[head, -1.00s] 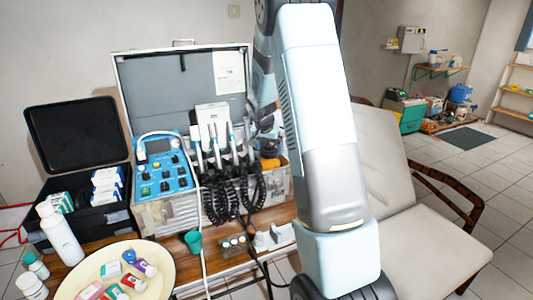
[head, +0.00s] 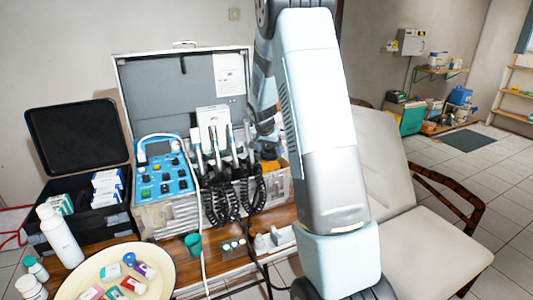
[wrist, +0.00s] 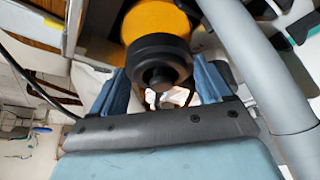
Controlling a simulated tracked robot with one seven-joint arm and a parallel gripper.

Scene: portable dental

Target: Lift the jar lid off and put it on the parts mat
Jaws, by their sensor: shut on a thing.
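The amber jar (head: 271,166) stands at the right end of the open dental case, partly hidden by my arm. In the wrist view the orange jar body (wrist: 155,19) shows just beyond its black lid (wrist: 158,58). My gripper (wrist: 162,80) has its two blue fingers on either side of the lid and is shut on it. The lid overlaps the jar body in this view, so I cannot tell whether there is a gap between them. In the head view my gripper is not clearly visible. I cannot pick out the parts mat in either view.
The dental case (head: 178,80) holds a blue control panel (head: 163,180) and handpieces with coiled black cords (head: 238,197). A cream tray (head: 160,255), a green cup (head: 193,243) and a white bottle (head: 60,236) stand on the wooden table. A padded chair (head: 420,220) is to the right.

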